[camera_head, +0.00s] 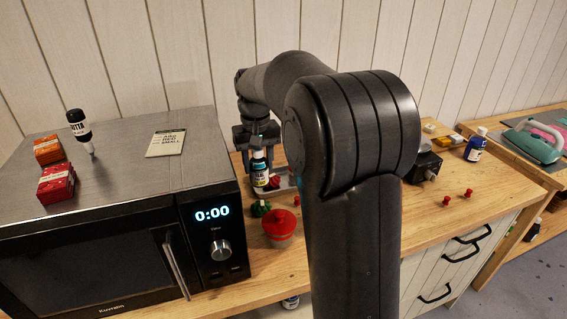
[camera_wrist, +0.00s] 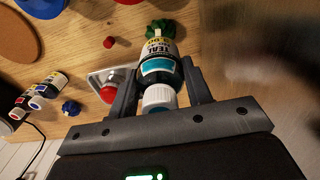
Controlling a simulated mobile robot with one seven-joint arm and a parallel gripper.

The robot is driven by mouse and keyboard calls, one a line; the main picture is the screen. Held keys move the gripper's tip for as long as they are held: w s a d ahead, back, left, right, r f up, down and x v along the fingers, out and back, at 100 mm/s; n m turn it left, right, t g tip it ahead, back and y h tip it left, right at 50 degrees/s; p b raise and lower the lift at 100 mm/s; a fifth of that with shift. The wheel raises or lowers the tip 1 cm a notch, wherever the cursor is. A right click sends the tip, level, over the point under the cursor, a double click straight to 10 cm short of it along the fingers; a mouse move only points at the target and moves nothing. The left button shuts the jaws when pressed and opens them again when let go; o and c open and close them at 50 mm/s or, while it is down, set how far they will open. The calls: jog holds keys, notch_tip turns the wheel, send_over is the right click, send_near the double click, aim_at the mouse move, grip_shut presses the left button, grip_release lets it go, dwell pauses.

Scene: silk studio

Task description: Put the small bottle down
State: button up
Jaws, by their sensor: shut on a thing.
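The small bottle (camera_head: 260,168) has a dark body, a white cap and a label with a teal band. My gripper (camera_head: 257,138) is shut on it near the cap and holds it upright over the wooden worktop (camera_head: 285,262), right of the microwave. In the wrist view the bottle (camera_wrist: 160,65) sits between the two fingers of my gripper (camera_wrist: 158,72), its white cap toward the palm. I cannot tell whether its base touches the worktop.
A small metal tray (camera_wrist: 95,79) with a red-topped thing is beside the bottle. A green object (camera_head: 260,208) and a red-lidded pot (camera_head: 279,224) stand in front. The microwave (camera_head: 110,210) is close on the left. Red pushpin-like pieces (camera_head: 446,200) lie right.

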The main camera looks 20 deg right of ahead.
jog(key=s+d+f+n, duration=0.2)
jog(key=s+d, duration=0.3)
jog(key=d, duration=0.7)
jog(key=shift+f, duration=4.75)
jog(key=shift+f, duration=0.1)
jog(key=o, duration=1.1)
jog(key=shift+c, duration=0.2)
